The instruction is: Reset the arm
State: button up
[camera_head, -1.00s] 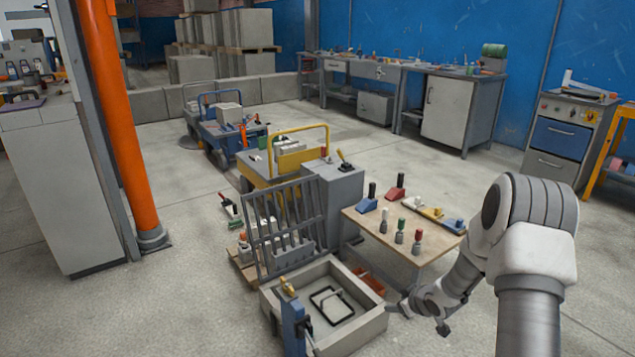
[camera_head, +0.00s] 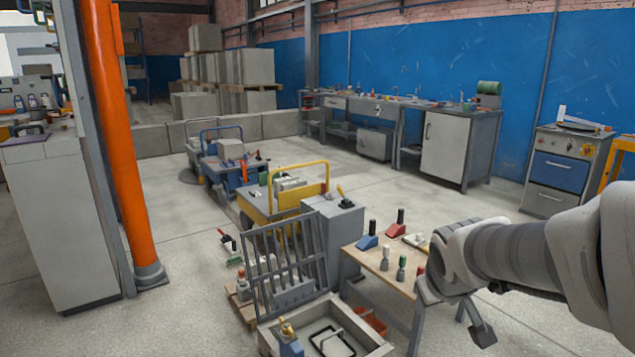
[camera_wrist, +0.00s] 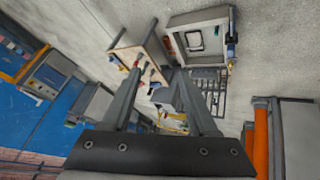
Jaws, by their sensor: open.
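My gripper (camera_head: 455,308) is at the right of the head view, pointing down in front of the right end of the small wooden-topped table (camera_head: 372,258). It hides part of that table. In the wrist view, the two fingers of my gripper (camera_wrist: 158,82) stand apart with nothing held between them. My arm reaches in from the right edge of the head view, bent at the wrist. The concrete panel mould (camera_head: 378,350) with a black frame inside is at the bottom of the head view, left of my gripper. The mould also shows at the top of the wrist view (camera_wrist: 222,52).
A dark rack (camera_head: 283,262) stands behind the mould, with a grey cabinet (camera_head: 335,235) and a yellow-handled cart (camera_head: 262,207) beyond. Several coloured-handled tools are on the wooden-topped table. An orange post (camera_head: 120,150) rises at left. Open floor lies behind the table.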

jog(key=s+a+r+m+y, duration=0.1)
jog(key=s+a+r, duration=0.15)
jog(key=s, duration=0.65)
jog(key=s+a+r+m+y, duration=0.1)
jog(key=s+a, duration=0.3)
jog(key=s, duration=0.4)
notch_tip(320, 180, up, 26)
jog(key=g+p, duration=0.1)
jog(key=p, duration=2.5)
jog(key=shift+s+f, duration=0.15)
jog(key=shift+s, duration=0.25)
jog(key=shift+w, duration=0.1)
